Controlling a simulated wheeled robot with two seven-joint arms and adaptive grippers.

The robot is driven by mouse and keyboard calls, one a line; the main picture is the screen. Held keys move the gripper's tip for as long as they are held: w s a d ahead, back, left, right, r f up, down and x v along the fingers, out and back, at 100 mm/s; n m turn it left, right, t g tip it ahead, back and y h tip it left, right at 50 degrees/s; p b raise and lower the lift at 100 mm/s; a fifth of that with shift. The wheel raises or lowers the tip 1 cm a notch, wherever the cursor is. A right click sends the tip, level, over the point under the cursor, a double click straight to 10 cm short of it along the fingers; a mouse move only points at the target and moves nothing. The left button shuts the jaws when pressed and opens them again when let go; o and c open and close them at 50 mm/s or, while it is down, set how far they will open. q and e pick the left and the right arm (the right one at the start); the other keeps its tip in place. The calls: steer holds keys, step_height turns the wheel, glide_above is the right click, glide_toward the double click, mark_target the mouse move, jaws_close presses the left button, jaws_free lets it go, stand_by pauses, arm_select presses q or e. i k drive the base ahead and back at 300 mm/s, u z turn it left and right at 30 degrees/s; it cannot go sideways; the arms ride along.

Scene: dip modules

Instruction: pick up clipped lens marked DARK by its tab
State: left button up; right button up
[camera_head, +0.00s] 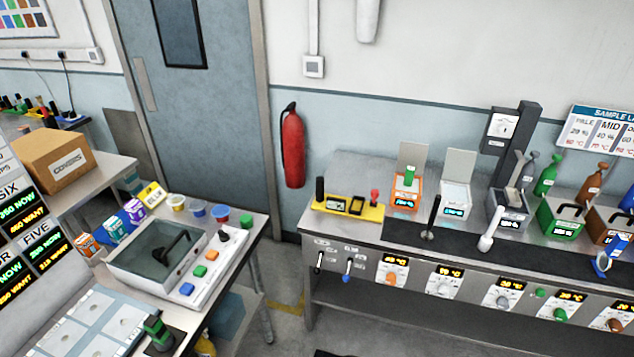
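I cannot make out a clipped lens marked DARK in the head view. A small blue-and-white item (607,263) stands on the right bench's front edge at the far right, too small to tell whether it is a clipped lens. A pale panel with several square places (95,325) lies on the left table, with a green-and-black item (158,333) beside it. No lens can be made out on the panel. Neither of my grippers is in view.
The right bench (350,172) carries an orange unit (407,190), a white unit (455,198), a green unit (562,218) and a yellow tray (347,206). The left table holds a glass-topped basin (160,255). A fire extinguisher (293,145) hangs on the wall. Floor shows between the tables.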

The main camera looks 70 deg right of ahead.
mark_target(410, 172)
steer(key=u, duration=0.8)
steer(key=k, duration=1.4)
steer(key=z, duration=2.15)
